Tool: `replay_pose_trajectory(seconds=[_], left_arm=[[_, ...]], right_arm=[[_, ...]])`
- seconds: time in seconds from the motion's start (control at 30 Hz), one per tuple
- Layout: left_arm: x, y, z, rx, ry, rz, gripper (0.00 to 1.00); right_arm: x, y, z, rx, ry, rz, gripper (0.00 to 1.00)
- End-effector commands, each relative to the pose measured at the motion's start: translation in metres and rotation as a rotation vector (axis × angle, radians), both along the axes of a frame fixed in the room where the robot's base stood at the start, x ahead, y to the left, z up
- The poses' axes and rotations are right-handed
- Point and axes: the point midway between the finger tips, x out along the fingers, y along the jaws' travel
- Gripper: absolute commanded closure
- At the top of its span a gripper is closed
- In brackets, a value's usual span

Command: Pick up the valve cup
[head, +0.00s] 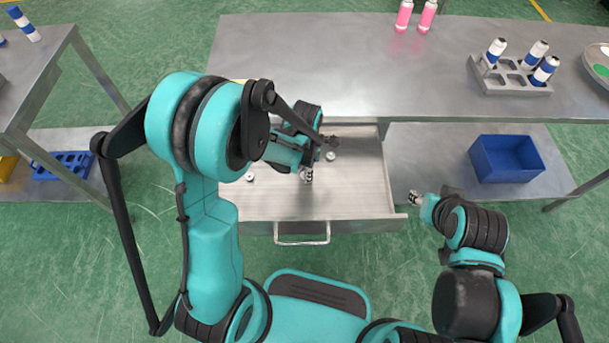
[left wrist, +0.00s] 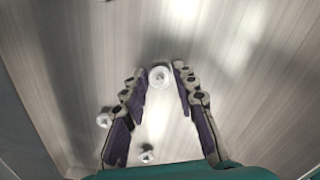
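Small round pale valve cups lie on the floor of an open drawer. In the head view one (head: 250,177) is at the drawer's left and one (head: 331,156) near its back. My left gripper (head: 307,177) is inside the drawer area, pointing down. In the left wrist view a valve cup (left wrist: 160,77) lies between the tips of the left gripper (left wrist: 159,72), with gaps at both sides. Two more cups show at lower left (left wrist: 104,120) and bottom (left wrist: 148,157). My right gripper (head: 414,198) is right of the drawer; its fingers are too small to judge.
The pulled-out metal drawer (head: 360,190) has raised walls and a front handle (head: 302,238). The steel table (head: 340,60) above it carries pink cans (head: 404,15) and a grey rack (head: 510,78) with blue-white cans. A blue bin (head: 506,158) stands on the lower shelf.

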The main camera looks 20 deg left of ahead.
Motion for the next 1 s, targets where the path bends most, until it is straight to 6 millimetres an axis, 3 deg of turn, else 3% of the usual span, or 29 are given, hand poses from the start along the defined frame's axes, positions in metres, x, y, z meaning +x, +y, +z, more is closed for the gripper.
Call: replay_pose_trajectory(seconds=[0.53,0.77,1.0], left_arm=[[0.000,0.000,0.009,0.000,0.000,0.000,0.86],[0.000,0.000,0.045,0.000,0.000,0.000,0.86],[-0.040,-0.040,0.078,0.000,0.000,-0.007,0.86]], right_arm=[[0.000,0.000,0.005,0.000,0.000,0.000,0.60],[0.000,0.000,0.025,0.000,0.000,0.000,0.60],[0.000,0.000,0.046,0.000,0.000,0.000,0.60]])
